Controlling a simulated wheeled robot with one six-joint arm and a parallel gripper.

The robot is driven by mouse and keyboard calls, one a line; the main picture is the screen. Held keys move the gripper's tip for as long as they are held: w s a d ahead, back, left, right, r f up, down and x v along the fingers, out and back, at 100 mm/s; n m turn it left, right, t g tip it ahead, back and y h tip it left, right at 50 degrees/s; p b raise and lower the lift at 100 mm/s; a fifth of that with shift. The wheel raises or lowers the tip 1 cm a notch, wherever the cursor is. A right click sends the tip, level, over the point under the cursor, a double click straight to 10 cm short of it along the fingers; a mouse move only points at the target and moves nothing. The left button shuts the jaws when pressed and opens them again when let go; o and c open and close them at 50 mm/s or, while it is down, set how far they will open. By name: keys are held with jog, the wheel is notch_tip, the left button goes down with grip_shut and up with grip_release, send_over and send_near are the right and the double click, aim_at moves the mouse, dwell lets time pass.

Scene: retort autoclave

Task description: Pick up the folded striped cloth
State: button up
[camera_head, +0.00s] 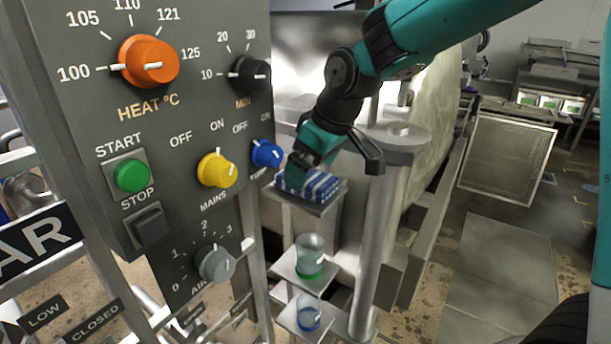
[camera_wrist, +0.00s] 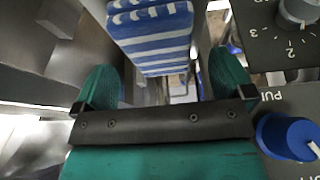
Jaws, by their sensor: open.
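The folded blue-and-white striped cloth (camera_head: 318,187) lies on a small grey metal shelf (camera_head: 319,209) beside the control panel. In the wrist view the cloth (camera_wrist: 155,42) shows at the top middle, its folded edge towards the camera. My gripper (camera_head: 296,176) is at the cloth's left end in the head view and hides part of it. In the wrist view my gripper (camera_wrist: 166,78) has its two green fingers wide apart, with nothing held between them. The cloth lies in line with the gap, beyond or at the fingertips; I cannot tell whether they touch it.
The control panel (camera_head: 190,110) stands close on the left, with its blue knob (camera_head: 266,154) near my gripper; the knob (camera_wrist: 288,137) is also at the wrist view's right. Two cups, green-based (camera_head: 310,257) and blue-based (camera_head: 308,313), stand on lower shelves. A metal post (camera_head: 376,240) rises right of the cloth.

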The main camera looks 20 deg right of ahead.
jog(key=shift+x, duration=1.25)
jog(key=c, duration=1)
jog(key=shift+r, duration=0.15)
jog(key=shift+s+d+r+b, duration=0.15)
jog(key=shift+b, duration=0.4)
notch_tip(320, 180, up, 6)
jog(key=shift+f+b, duration=0.1)
jog(key=shift+b, duration=0.55)
jog(key=s+d+p, duration=0.4)
jog(key=s+d, duration=0.7)
jog(key=s, duration=0.5)
jog(key=shift+d+r, duration=0.25)
jog(key=shift+r, duration=0.1)
